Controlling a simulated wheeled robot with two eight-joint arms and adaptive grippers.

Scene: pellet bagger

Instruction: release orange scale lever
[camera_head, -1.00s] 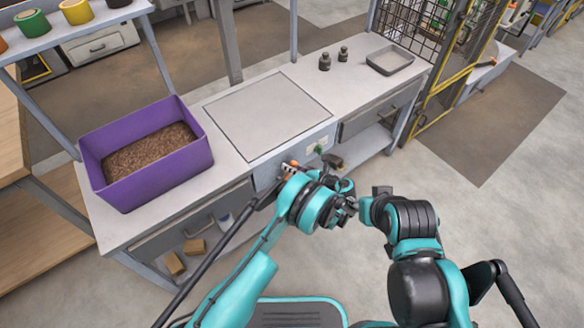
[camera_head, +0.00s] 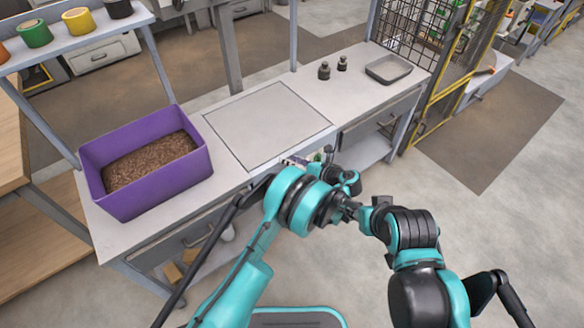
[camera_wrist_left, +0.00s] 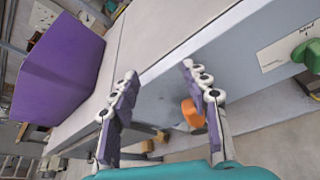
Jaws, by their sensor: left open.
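The orange scale lever (camera_wrist_left: 193,112) sits on the grey front face under the counter in the left wrist view. My left gripper (camera_wrist_left: 160,75) is open, its two purple-padded fingers spread in front of that face. The lever shows just beside the inner side of the right-hand finger, which partly overlaps it; I cannot tell whether they touch. In the head view my left wrist hides the lever and most of the left gripper. The scale plate (camera_head: 265,125) lies flat and empty in the counter top. My right arm ends close to my left wrist; its jaws are not clear.
A green knob (camera_wrist_left: 312,55) on a pale panel is right of the lever. A purple bin of brown pellets (camera_head: 120,205) stands on the counter's left. Two dark weights (camera_head: 324,71) and a grey tray (camera_head: 388,69) stand at the back right. A wire-mesh fence is beyond.

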